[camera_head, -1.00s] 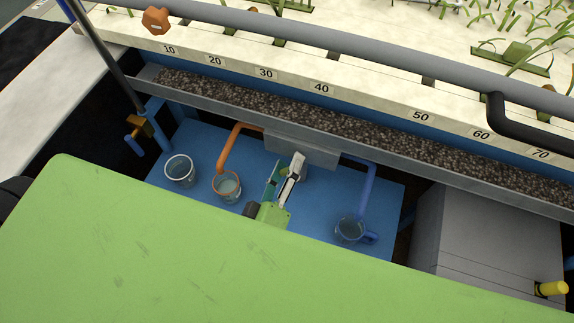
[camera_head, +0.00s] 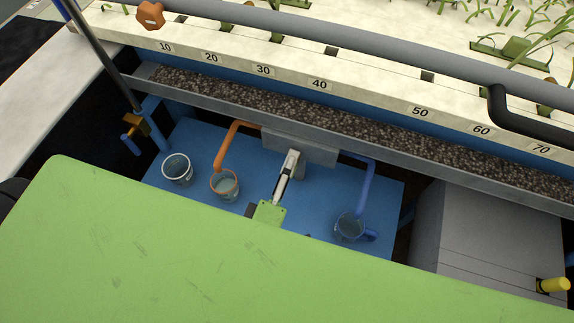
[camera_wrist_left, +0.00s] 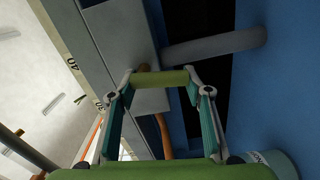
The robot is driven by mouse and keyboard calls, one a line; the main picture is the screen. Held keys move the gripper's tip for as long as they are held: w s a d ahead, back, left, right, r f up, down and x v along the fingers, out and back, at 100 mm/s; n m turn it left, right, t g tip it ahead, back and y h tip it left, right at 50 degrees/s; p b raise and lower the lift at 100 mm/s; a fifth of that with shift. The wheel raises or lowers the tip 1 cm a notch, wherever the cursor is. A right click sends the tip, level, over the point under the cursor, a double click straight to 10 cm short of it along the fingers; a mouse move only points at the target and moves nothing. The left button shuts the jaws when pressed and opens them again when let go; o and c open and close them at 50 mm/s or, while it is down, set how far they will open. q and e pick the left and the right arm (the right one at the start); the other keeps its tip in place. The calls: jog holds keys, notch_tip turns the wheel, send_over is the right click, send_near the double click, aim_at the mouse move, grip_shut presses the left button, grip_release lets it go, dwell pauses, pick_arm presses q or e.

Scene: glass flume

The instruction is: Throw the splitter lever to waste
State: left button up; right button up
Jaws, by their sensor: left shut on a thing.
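My left gripper (camera_head: 291,156) reaches over the blue deck to the front of the grey splitter box (camera_head: 318,151). In the left wrist view, the gripper (camera_wrist_left: 160,80) is shut on a short olive-green bar, the splitter lever (camera_wrist_left: 160,78), which spans between its fingertips. The lever is hidden by the gripper in the head view. An orange pipe (camera_head: 222,148) runs from the box's left to an orange-rimmed beaker (camera_head: 224,186). A blue pipe (camera_head: 366,185) runs from its right to a blue cup (camera_head: 349,227). No waste label is legible. My right gripper is not in view.
A white-rimmed glass (camera_head: 177,169) stands left of the orange-rimmed beaker. A gravel-filled channel (camera_head: 330,120) and a grey rail (camera_head: 380,45) run behind. A grey cabinet (camera_head: 480,235) stands at the right. Blue deck is free between the gripper and the blue cup.

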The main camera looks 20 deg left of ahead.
pick_arm(q)
jog(key=shift+d+f+n, duration=0.15)
jog(key=shift+n, duration=0.65)
jog(key=o, duration=1.1)
jog(key=s, duration=1.2)
jog(key=shift+a, duration=0.2)
